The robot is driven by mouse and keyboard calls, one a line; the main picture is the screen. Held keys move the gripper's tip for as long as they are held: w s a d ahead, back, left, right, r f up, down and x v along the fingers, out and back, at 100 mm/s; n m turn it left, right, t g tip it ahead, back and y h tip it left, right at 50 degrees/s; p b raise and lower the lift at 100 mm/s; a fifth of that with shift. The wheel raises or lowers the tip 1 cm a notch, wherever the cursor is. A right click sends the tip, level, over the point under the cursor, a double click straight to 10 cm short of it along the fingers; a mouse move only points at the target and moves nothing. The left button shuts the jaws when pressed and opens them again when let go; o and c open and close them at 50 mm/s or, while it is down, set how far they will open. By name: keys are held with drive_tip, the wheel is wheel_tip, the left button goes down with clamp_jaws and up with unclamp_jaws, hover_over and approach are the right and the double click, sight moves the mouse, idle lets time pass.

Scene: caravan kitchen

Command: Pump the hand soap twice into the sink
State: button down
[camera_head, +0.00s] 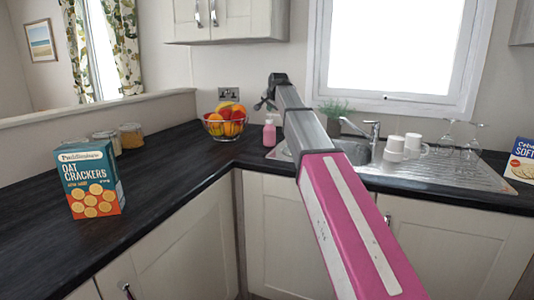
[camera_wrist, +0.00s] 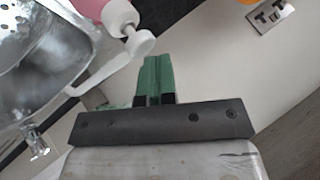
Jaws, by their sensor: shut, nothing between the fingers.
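The pink soap bottle (camera_head: 269,134) stands upright on the dark worktop, left of the sink (camera_head: 440,172). In the wrist view, part of its pink body (camera_wrist: 88,8) and its white pump head with a long spout (camera_wrist: 97,74) show at the top. The spout points toward the metal sink (camera_wrist: 42,62). My gripper (camera_head: 265,104) is above the bottle in the head view. Its green fingers (camera_wrist: 151,60) are together and empty, beside the round top of the pump head. Whether they touch it I cannot tell.
A fruit bowl (camera_head: 226,122) stands left of the bottle. The tap (camera_head: 369,136), white mugs (camera_head: 396,146) and upturned glasses (camera_head: 445,137) are at the sink. A cracker box (camera_head: 90,180) and jars (camera_head: 131,135) stand on the left worktop. A wall socket (camera_head: 228,94) is behind.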

drive_tip(key=shift+r, duration=3)
